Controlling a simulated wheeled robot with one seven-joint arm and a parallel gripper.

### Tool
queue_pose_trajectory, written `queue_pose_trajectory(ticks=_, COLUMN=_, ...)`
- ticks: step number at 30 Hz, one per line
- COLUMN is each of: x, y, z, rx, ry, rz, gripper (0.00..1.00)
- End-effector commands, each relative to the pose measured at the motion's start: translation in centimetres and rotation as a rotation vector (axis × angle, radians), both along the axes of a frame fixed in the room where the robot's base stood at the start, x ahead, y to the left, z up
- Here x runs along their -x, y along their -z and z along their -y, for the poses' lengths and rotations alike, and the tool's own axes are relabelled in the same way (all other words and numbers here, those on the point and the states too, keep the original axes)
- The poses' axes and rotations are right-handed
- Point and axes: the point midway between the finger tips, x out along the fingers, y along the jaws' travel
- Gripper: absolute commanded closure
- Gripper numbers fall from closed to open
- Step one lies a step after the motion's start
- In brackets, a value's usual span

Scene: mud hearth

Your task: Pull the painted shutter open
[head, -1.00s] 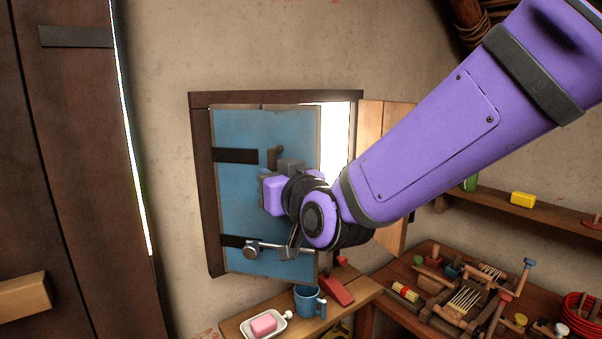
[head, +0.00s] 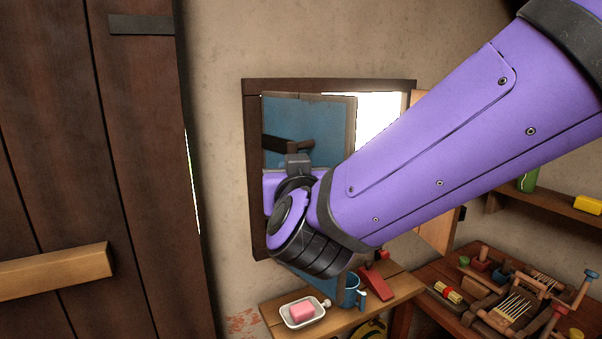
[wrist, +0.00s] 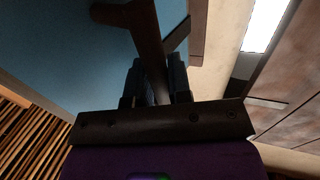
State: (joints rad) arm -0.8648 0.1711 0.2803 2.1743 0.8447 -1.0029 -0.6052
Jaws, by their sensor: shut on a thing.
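The blue painted shutter (head: 335,115) hangs in a dark wooden window frame (head: 330,85) and stands partly open. A bright gap shows at its right edge. Its dark handle (head: 303,147) also shows in the wrist view (wrist: 147,30). My gripper (head: 299,158) is at the handle, and in the wrist view its fingers (wrist: 155,78) are shut on it, one on each side. My arm and wrist hide the lower part of the shutter in the head view.
A large dark wooden door (head: 90,180) with a light wooden bar (head: 50,272) is at the left. Below the window, a small shelf (head: 340,315) holds a dish with pink soap (head: 302,312) and a blue mug (head: 351,290). A cluttered workbench (head: 465,260) stands at the right.

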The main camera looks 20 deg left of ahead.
Motion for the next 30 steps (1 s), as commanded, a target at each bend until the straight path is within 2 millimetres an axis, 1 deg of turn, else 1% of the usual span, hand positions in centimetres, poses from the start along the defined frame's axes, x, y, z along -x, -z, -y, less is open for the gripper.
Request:
queue_pose_trajectory(ticks=6, x=0.32, y=-0.16, z=-0.39, rx=-0.003, ry=-0.002, rz=0.003, gripper=1.0)
queue_pose_trajectory(ticks=18, x=0.35, y=-0.18, z=-0.44, rx=-0.003, ry=-0.002, rz=0.003, gripper=1.0)
queue_pose_trajectory(ticks=19, x=0.35, y=-0.18, z=-0.44, rx=-0.003, ry=-0.002, rz=0.003, gripper=0.79)
queue_pose_trajectory(ticks=22, x=0.34, y=-0.15, z=-0.42, rx=-0.002, ry=-0.002, rz=0.002, gripper=0.56)
queue_pose_trajectory(ticks=30, x=0.36, y=-0.07, z=-0.36, rx=-0.002, ry=-0.001, rz=0.001, gripper=0.56)
